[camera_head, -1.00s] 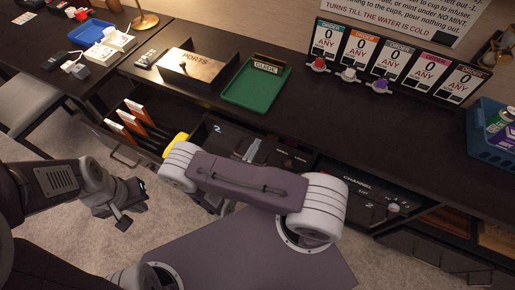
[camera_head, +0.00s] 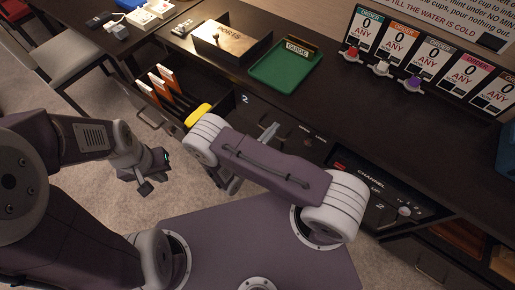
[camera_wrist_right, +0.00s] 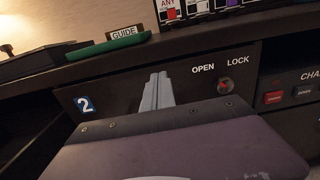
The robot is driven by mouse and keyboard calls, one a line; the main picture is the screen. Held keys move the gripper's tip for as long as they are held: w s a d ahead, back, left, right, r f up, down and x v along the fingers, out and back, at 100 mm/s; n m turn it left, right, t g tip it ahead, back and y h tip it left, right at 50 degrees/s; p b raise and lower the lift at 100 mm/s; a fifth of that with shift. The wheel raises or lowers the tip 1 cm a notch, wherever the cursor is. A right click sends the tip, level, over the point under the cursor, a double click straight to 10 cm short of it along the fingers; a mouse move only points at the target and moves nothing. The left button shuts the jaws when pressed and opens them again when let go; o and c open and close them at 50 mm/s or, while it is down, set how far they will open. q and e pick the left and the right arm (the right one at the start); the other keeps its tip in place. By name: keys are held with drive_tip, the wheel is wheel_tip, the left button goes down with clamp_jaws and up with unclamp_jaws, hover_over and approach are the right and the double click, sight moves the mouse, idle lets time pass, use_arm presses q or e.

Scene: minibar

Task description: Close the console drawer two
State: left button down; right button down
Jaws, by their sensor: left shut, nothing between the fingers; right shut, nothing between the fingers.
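A panel marked 2 (camera_head: 245,98) is in the console under the counter, and it fills the middle of the right wrist view (camera_wrist_right: 125,95) with an OPEN/LOCK knob (camera_wrist_right: 225,86). Left of it in the head view, a drawer (camera_head: 160,112) with orange-and-white dividers stands pulled out; a yellow object (camera_head: 198,115) is at its right side. My right gripper (camera_head: 268,131) is shut and empty in front of the panel, also seen in the right wrist view (camera_wrist_right: 158,90); I cannot tell whether it touches. My left gripper (camera_head: 145,187) is shut and empty, low and apart from the drawer.
The counter above holds a PORTS box (camera_head: 232,45), a green GUIDE tray (camera_head: 287,67) and several ORDER signs (camera_head: 435,62). A CHANNEL panel (camera_head: 375,190) is to the right. A grey chair (camera_head: 75,58) stands at upper left. Carpet floor is open at left.

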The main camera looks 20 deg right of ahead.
drive_tip(key=v, duration=0.8)
drive_tip(key=shift+s+a+f, duration=0.15)
drive_tip(key=shift+s+a, duration=0.05)
drive_tip(key=shift+a, duration=0.15)
